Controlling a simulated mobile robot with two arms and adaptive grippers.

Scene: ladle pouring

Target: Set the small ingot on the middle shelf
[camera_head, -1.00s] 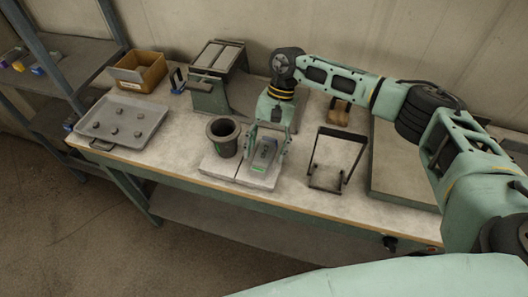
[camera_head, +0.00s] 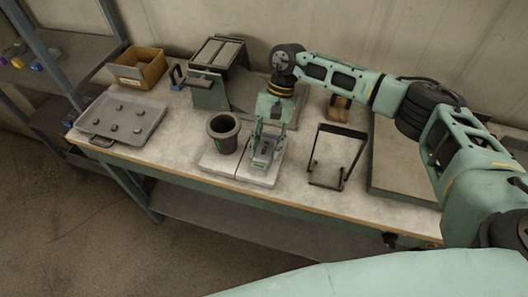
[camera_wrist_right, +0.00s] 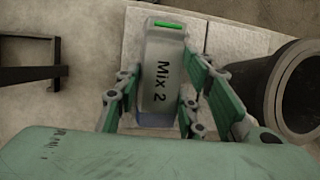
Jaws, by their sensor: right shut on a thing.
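The small ingot, a grey block marked "Mix 2" with a green strip at one end (camera_wrist_right: 163,75), lies on a pale slab on the workbench. It shows between the fingers in the head view (camera_head: 264,150). My right gripper (camera_wrist_right: 164,88) is shut on it from above, one finger on each long side. A rack with shelves stands at the left. One shelf (camera_head: 80,58) holds small coloured blocks, and a lower shelf (camera_head: 50,118) is partly hidden by its post and the bench. I cannot tell whether a higher shelf lies out of view. My left gripper is not in view.
A dark crucible (camera_head: 223,133) stands close beside the ingot. A black wire stand (camera_head: 338,155) is on its right. A grey tray (camera_head: 150,117) with several small lumps, a cardboard box (camera_head: 138,68) and a green-sided metal stand (camera_head: 210,90) fill the bench's left part.

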